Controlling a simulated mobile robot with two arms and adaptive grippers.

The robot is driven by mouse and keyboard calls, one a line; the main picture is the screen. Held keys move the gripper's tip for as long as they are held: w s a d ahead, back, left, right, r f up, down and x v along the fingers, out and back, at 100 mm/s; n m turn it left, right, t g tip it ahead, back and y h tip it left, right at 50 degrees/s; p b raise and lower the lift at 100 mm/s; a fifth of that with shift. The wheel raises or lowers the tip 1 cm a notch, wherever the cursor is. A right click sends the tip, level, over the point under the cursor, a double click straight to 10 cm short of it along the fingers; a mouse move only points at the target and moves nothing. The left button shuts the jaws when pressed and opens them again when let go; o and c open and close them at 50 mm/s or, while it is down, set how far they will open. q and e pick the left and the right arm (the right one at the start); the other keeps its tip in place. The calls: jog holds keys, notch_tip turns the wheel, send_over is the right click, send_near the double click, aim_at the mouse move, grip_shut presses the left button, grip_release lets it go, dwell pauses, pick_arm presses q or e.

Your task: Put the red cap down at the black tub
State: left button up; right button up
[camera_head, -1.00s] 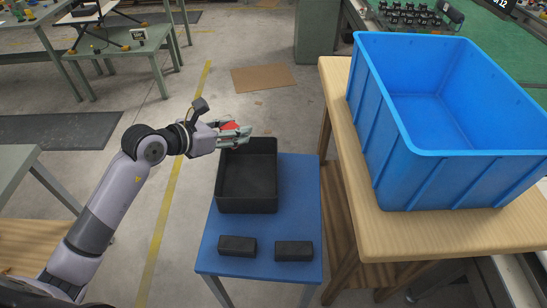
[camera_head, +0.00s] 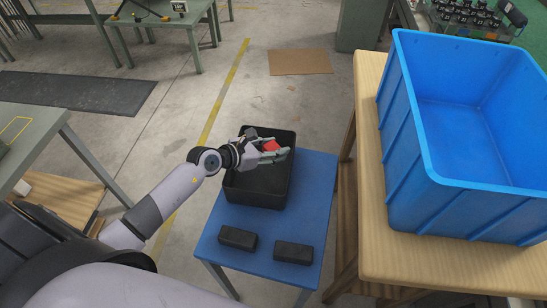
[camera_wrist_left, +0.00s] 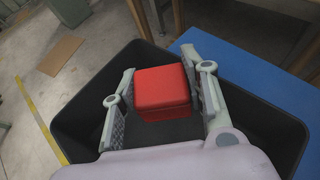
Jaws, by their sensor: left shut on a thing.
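The red cap (camera_head: 270,146) is a small red block-like piece held between the fingers of my left gripper (camera_head: 277,152). In the left wrist view the red cap (camera_wrist_left: 162,92) sits between the two grey finger pads of the left gripper (camera_wrist_left: 160,97). The black tub (camera_head: 258,192) is an open bin on a small blue table, and the cap and gripper are over its far part. In the left wrist view the tub's wall (camera_wrist_left: 85,100) surrounds the fingers; how far the cap is above the floor I cannot tell. My right gripper is out of view.
Two black blocks (camera_head: 237,238) (camera_head: 293,252) lie on the near part of the blue table (camera_head: 318,200). A large blue crate (camera_head: 440,190) stands on a wooden table (camera_head: 368,120) to the right. Floor is open left of the blue table.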

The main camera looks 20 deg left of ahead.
pick_arm(q)
jog(key=shift+s+f, duration=0.1)
jog(key=shift+f, duration=0.2)
jog(key=shift+f+b, duration=0.45)
jog(key=shift+f, duration=1.6)
jog(key=shift+f+b, duration=0.45)
jog(key=shift+f, duration=0.2)
jog(key=o, duration=1)
jog(key=shift+r, duration=0.1)
jog(key=shift+c, duration=0.2)
